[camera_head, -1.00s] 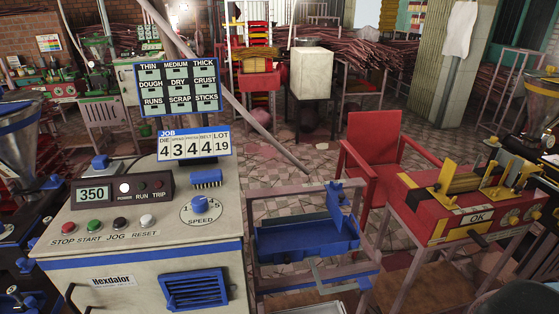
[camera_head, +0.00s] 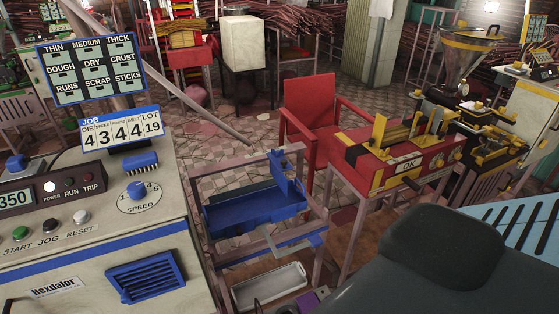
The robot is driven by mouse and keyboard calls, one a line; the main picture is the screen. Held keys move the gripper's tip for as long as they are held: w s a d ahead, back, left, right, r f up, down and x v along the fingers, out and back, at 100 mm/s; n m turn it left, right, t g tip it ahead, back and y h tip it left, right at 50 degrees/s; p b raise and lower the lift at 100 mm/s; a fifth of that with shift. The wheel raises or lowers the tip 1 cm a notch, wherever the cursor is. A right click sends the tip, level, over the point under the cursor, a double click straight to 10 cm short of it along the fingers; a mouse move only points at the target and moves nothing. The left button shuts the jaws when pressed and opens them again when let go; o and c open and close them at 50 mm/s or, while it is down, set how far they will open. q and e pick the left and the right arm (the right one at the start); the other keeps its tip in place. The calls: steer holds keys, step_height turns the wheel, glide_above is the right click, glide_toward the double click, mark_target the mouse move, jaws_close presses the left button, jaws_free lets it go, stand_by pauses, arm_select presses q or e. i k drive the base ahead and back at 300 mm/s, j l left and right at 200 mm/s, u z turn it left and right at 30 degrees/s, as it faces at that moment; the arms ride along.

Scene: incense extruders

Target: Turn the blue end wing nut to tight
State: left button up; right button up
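I cannot make out a blue end wing nut in the head view. A blue tray (camera_head: 255,212) sits in a grey-pink metal frame at the centre. A blue upright piece (camera_head: 284,172) stands at the tray's back right corner; its small fittings are too small to tell apart. Neither of my grippers is in view. A large dark rounded shape, which looks like part of my arm, covers the lower right and hides what lies behind it.
A white control cabinet (camera_head: 95,262) with a blue speed knob (camera_head: 137,189) stands at left. A red table (camera_head: 393,178) with yellow fixtures and a red chair (camera_head: 312,112) stand right of the frame. A hopper machine (camera_head: 468,60) is at back right. Tiled floor shows between cabinet and chair.

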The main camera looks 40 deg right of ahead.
mark_target(277, 155)
steer(key=k+j, duration=0.25)
steer(key=k+j+z, duration=0.2)
steer(key=z, duration=2.35)
